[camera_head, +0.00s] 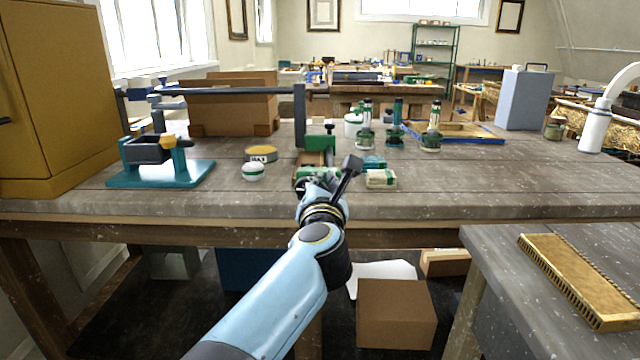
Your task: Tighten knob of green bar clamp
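A green bar clamp shows near the middle of the workbench, with a green upper part (320,142) and a small black knob-like piece on top (330,127). A wooden piece (309,159) and more green sit below it, partly hidden by my gripper. My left gripper (334,178) is at the end of the light blue arm, in front of the clamp's lower part. A dark bar-like piece sticks up and right from it. I cannot tell whether it touches the clamp or how its fingers stand. My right gripper is not in view.
A teal-based vise (160,174), a round yellow-topped tin (261,153) and a white-and-green jar (253,171) stand left of the clamp. A small box (381,179) is close on the right. The bench's right front is clear.

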